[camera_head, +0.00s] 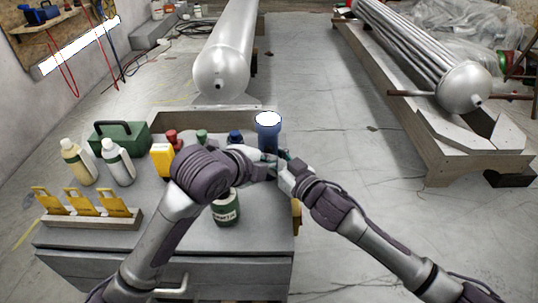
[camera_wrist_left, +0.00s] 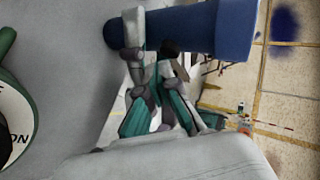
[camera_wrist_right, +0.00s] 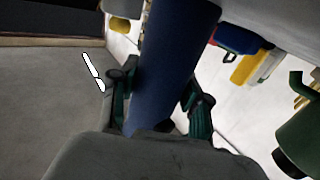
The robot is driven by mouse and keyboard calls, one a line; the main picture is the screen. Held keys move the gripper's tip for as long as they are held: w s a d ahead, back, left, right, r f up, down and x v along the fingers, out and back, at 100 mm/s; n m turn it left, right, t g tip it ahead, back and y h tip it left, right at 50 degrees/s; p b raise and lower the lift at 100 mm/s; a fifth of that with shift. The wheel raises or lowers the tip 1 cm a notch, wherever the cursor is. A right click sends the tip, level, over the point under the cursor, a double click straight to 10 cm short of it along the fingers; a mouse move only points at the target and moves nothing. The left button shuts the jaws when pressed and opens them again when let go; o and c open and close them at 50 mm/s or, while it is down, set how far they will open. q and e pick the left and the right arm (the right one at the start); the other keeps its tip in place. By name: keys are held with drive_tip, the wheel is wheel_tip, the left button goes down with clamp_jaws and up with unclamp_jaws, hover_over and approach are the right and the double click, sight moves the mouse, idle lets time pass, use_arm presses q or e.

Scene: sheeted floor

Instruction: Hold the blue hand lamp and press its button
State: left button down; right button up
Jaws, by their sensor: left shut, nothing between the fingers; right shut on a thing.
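The blue hand lamp (camera_head: 268,134) is upright at the right edge of the workbench in the head view, with a bright white top face. In the right wrist view the lamp's blue body (camera_wrist_right: 172,65) runs between the fingers of my right gripper (camera_wrist_right: 160,95), which is shut on it. My left gripper (camera_wrist_left: 150,45) is shut and empty, its fingertips right at the lamp's side (camera_wrist_left: 195,30). A small dark part by the fingertips may be the button; I cannot tell if it is pressed. In the head view both grippers meet beside the lamp's lower part, partly hidden.
The workbench (camera_head: 165,235) holds a green case (camera_head: 120,138), two bottles (camera_head: 118,162), yellow pieces in a rack (camera_head: 85,204) and a green-white can (camera_head: 226,208). A metal tank (camera_head: 224,60) stands behind.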

use_arm(q)
drive_tip(key=s, duration=0.6)
idle(0.4)
use_arm(e)
drive_tip(key=o, duration=1.3)
drive_tip(key=shift+o, duration=0.2)
